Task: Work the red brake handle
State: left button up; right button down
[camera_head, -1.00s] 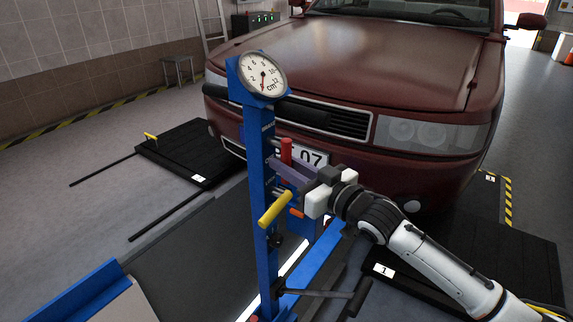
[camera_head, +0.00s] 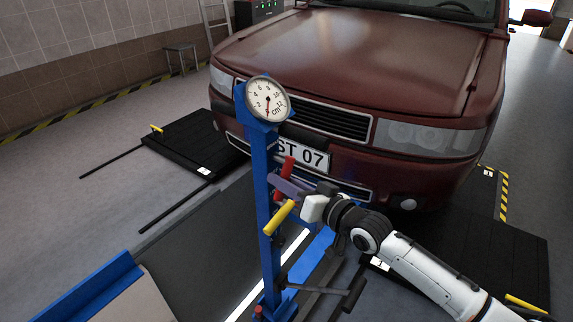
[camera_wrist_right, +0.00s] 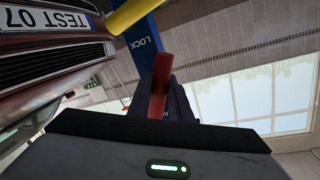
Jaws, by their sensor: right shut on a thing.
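The red brake handle (camera_head: 288,167) sticks up, slightly tilted, beside the blue column (camera_head: 265,215) of the jack. My right gripper (camera_head: 280,187) reaches in from the right, its greyish-purple fingers shut at the handle's lower part. In the right wrist view the red handle (camera_wrist_right: 163,75) stands between the dark fingers (camera_wrist_right: 165,100), which hide its lower end. A yellow handle (camera_head: 279,218) sticks out just below and in front of the fingers. My left gripper is not in view.
A round gauge (camera_head: 268,100) tops the column. The dark red car (camera_head: 345,65) stands close behind, its plate (camera_head: 302,156) near the handle. A black lever (camera_head: 335,291) sticks out low on the jack. Black plates (camera_head: 190,143) lie on both sides.

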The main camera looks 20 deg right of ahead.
jog(key=m+p, duration=0.1)
jog(key=r+m+p, duration=0.1)
jog(key=shift+s+a+r+m+g+p, duration=0.1)
jog(key=shift+s+a+m+g+p, duration=0.2)
jog(key=shift+s+a, duration=0.1)
jog(key=shift+s+a+r+m+g+y+p, duration=0.1)
jog(key=shift+a+r+m+g+y+p, duration=0.1)
jog(key=shift+m+p, duration=0.25)
jog(key=shift+s+a+r+m+g+y+p, duration=0.15)
jog(key=shift+m+g+p, duration=0.1)
jog(key=shift+m, duration=0.4)
jog(key=shift+r+m, duration=0.25)
jog(key=shift+m, duration=0.45)
jog(key=shift+s+a+r+m+g+y+p, duration=0.1)
jog(key=shift+a+r+m+g+y+p, duration=0.15)
jog(key=shift+m, duration=0.35)
jog(key=shift+r+m+g+y+p, duration=0.1)
jog(key=shift+r+m+g+p, duration=0.2)
jog(key=shift+m, duration=0.3)
jog(key=c, duration=1.6)
grip_release()
